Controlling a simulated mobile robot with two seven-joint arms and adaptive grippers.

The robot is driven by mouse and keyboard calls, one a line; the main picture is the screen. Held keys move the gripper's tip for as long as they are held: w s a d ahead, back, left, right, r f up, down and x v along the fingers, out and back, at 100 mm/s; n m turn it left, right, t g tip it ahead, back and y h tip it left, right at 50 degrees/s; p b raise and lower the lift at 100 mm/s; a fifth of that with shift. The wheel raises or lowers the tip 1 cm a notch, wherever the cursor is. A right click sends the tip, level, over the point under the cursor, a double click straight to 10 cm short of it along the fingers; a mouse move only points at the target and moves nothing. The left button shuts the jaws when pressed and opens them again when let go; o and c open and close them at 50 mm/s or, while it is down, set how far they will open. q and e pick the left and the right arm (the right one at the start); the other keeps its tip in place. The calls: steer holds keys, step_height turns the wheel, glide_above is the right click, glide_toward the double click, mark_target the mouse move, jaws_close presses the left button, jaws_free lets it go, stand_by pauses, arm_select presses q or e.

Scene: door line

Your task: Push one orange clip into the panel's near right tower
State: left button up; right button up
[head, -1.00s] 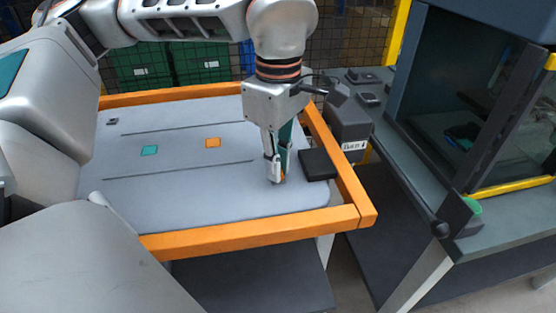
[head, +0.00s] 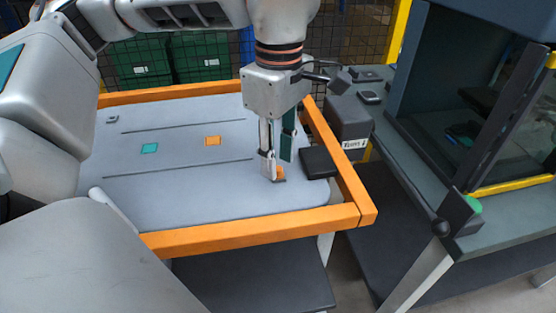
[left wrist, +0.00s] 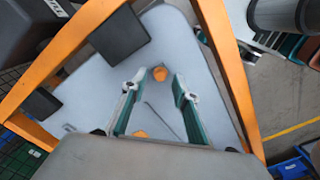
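The panel (head: 200,200) is a pale grey-blue board inside an orange frame. An orange clip (head: 280,173) stands at its near right corner, beside my left gripper's fingertips; the tower under it is too small to make out. My left gripper (head: 278,162) points down there, fingers spread. In the left wrist view the gripper (left wrist: 156,88) is open, and the orange clip (left wrist: 160,73) shows as a round spot just beyond the gap between its tips, apart from both fingers. Another orange spot (left wrist: 139,134) lies nearer the wrist, partly hidden. My right gripper is out of view.
A black block (head: 318,162) sits at the panel's right edge, close to my left gripper. A dark bench (head: 410,160) with a cabinet stands at the right; green crates (head: 140,65) stand behind.

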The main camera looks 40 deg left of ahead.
arm_select(q)
step_height(320, 180, up, 10)
steer(key=shift+r, duration=0.2)
stand_by(0.6)
steer(key=shift+s, duration=0.1)
